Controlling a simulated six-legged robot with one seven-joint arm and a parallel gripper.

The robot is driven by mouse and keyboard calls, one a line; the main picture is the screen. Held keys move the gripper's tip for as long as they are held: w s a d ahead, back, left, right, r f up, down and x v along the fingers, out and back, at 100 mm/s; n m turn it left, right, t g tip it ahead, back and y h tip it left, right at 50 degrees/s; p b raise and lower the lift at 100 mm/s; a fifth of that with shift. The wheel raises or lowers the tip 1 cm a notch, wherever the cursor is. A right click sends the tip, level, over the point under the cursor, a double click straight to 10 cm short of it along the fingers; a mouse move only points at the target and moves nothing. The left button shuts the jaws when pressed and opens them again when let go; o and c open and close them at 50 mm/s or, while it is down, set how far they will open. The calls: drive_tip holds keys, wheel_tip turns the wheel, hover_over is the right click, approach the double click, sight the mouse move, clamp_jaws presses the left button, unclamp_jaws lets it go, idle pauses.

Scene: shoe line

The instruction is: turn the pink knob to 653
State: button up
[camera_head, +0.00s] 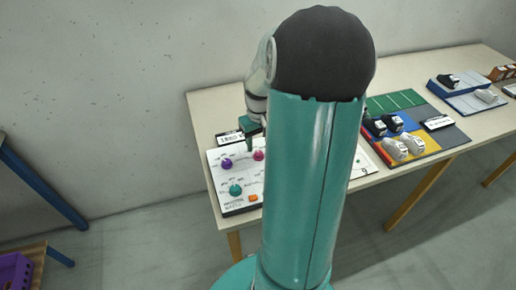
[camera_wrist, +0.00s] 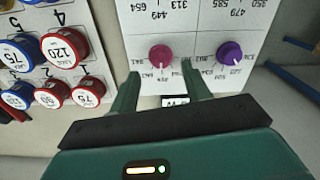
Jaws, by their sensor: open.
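The pink knob (camera_wrist: 161,55) sits on a white panel (camera_wrist: 190,20) with printed numbers around it, upside down in the wrist view. A printed 654 is legible up and to the left of the knob; the small dial numbers are too blurred to read surely. My gripper (camera_wrist: 160,71) is open, its two green fingers on either side of and just short of the knob, apart from it. In the head view the pink knob (camera_head: 258,155) shows beside my arm, with my gripper (camera_head: 251,140) partly hidden above it.
A purple knob (camera_wrist: 230,53) sits close to the right finger in the wrist view. Red and blue numbered discs (camera_wrist: 65,46) stand left. In the head view a teal knob (camera_head: 236,189) and an orange piece (camera_head: 253,198) share the panel; shoes (camera_head: 396,149) lie on mats to the right.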

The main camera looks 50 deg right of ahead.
sight(259, 153)
drive_tip(key=shift+f, duration=1.95)
drive_tip(key=c, duration=1)
drive_tip(key=m, duration=0.3)
drive_tip(key=shift+w+m, duration=0.1)
drive_tip(key=shift+m, duration=2.2)
